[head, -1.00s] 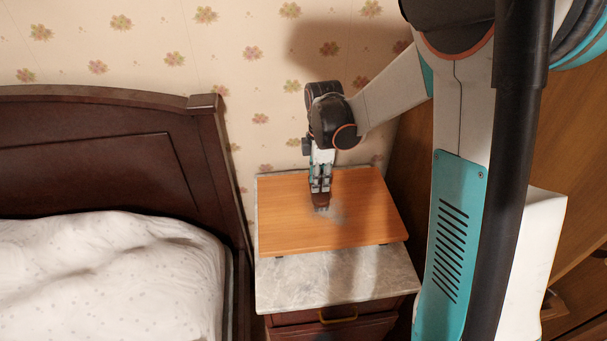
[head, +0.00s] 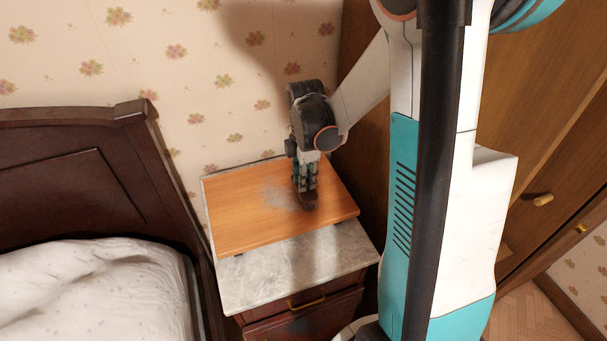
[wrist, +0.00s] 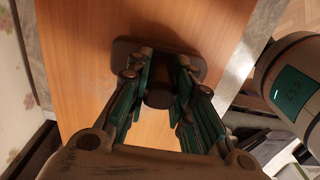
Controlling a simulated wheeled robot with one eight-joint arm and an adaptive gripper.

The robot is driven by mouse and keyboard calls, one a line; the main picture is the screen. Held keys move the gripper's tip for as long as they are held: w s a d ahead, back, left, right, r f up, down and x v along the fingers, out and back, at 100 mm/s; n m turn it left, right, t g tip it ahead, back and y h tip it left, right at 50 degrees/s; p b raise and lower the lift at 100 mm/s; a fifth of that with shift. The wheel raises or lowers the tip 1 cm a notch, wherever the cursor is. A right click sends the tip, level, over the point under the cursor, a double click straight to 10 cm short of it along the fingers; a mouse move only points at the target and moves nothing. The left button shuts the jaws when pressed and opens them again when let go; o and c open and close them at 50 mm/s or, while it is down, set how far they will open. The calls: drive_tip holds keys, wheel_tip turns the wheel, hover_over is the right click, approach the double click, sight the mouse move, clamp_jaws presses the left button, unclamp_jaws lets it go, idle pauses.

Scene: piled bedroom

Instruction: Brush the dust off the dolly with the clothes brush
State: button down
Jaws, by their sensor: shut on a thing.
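The dolly (head: 243,220) is a flat orange-brown wooden board on small dark casters, lying on the grey marble top of a nightstand. A pale grey dust patch (head: 277,195) shows near its middle, just left of my gripper. My gripper (head: 306,186) points down over the board, shut on the dark brown clothes brush (head: 308,200). In the wrist view, my gripper (wrist: 160,88) has its fingers on both sides of the brush's handle, and the brush's wide brown body (wrist: 130,57) lies against or just above the board (wrist: 85,75). The bristles are hidden there.
The nightstand's marble top (head: 290,275) is bare in front of the dolly. A dark wooden headboard (head: 75,165) and a bed with white bedding (head: 95,290) stand at the left. A wooden wardrobe (head: 550,130) stands at the right; the papered wall is behind.

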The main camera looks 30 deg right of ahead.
drive_tip(key=shift+f, duration=0.3)
idle(0.5)
drive_tip(key=shift+w+a, duration=0.3)
drive_tip(key=shift+a, duration=1.25)
drive_tip(key=shift+w+a, duration=0.35)
drive_tip(key=shift+a, duration=1.25)
drive_tip(key=shift+w+a, duration=0.3)
drive_tip(key=shift+a, duration=1.25)
drive_tip(key=shift+w+a, duration=0.25)
drive_tip(key=shift+a, duration=0.95)
drive_tip(key=shift+w+a, duration=0.25)
drive_tip(key=shift+a, duration=0.95)
drive_tip(key=shift+r, duration=1.15)
drive_tip(key=shift+d, duration=0.15)
